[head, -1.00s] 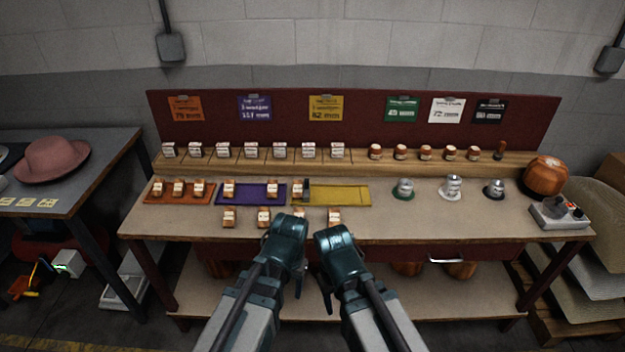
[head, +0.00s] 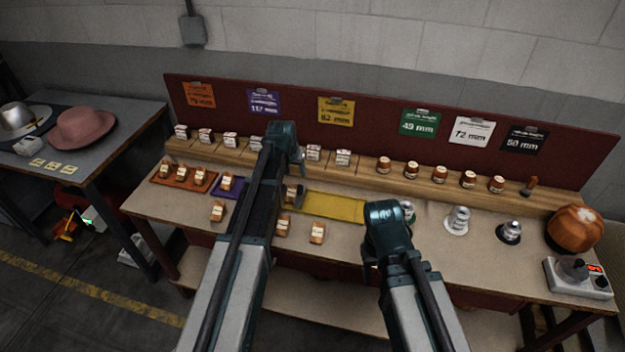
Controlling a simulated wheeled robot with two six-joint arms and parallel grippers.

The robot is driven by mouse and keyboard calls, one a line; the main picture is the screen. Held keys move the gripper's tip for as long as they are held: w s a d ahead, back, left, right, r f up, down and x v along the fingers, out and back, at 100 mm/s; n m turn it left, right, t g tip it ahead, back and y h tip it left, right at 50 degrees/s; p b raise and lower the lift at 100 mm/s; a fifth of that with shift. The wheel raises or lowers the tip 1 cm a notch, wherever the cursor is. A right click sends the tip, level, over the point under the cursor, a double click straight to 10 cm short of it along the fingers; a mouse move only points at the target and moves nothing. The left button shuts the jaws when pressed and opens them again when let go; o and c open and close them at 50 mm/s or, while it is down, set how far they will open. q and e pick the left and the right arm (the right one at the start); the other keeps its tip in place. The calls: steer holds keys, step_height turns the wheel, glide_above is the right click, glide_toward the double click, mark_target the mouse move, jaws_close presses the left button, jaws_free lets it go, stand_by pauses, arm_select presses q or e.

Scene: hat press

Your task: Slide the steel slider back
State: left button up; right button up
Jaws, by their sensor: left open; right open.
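I cannot pick out a steel slider for certain. A small dark grey piece (head: 300,196) stands at the left end of the yellow mat (head: 345,208), partly hidden by my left arm, and its shape is too small to tell. My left gripper (head: 297,158) is open, raised in front of the back ledge and its white boxes. My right gripper (head: 370,262) is open near the bench's front edge, to the right of the yellow mat. I see nothing held in either; their fingertips are mostly hidden behind the wrists.
Wooden blocks stand on the orange mat (head: 170,182) and along the bench front (head: 262,250). Silver-topped pieces (head: 457,220), a brown hat block (head: 574,229) and a grey device with a red display (head: 577,277) are at right. A side table (head: 110,135) with hats is at left.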

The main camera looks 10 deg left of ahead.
mark_target(300, 186)
arm_select(q)
steer(key=shift+a, duration=0.1)
steer(key=b+x, duration=1.3)
steer(key=x, duration=0.1)
steer(key=shift+r, duration=0.1)
steer(key=shift+r, duration=0.1)
jaws_close()
stand_by(1.2)
